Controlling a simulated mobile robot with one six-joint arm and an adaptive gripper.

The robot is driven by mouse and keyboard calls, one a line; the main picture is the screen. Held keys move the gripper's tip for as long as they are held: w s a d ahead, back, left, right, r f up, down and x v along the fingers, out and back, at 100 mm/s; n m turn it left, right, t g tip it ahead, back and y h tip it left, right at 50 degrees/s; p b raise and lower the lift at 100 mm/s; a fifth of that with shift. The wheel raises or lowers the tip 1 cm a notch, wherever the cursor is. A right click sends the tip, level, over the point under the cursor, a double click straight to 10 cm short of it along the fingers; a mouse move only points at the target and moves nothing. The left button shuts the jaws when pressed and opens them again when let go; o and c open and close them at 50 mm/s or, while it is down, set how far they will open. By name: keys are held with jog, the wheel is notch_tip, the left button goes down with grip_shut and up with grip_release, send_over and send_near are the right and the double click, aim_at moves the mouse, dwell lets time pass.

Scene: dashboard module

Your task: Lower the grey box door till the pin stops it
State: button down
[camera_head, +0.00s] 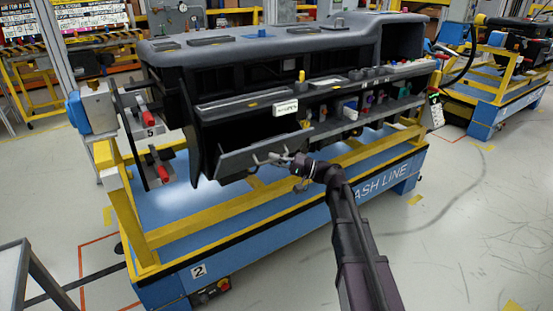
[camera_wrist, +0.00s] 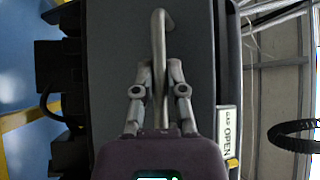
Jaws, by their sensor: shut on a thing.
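The grey box door (camera_head: 240,155) hangs on the front left of the dashboard module and is tilted outward, with a dark gap above its upper edge. In the wrist view the door (camera_wrist: 118,60) fills the middle as a dark grey panel. Its bar handle (camera_wrist: 159,45) runs between my fingers. My gripper (camera_head: 284,158) is at the door's right part; in the wrist view my gripper (camera_wrist: 159,70) is shut on the handle, one finger on each side. I cannot make out the pin that stops the door.
A white OPEN label (camera_head: 286,108) sits just above the door, and it also shows in the wrist view (camera_wrist: 227,132). The yellow and blue cart (camera_head: 225,227) carries the module, and its yellow rail runs below the door. Red-handled parts (camera_head: 149,118) stand at the left.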

jog(key=c, duration=0.7)
grip_release()
jog(key=shift+f, duration=0.1)
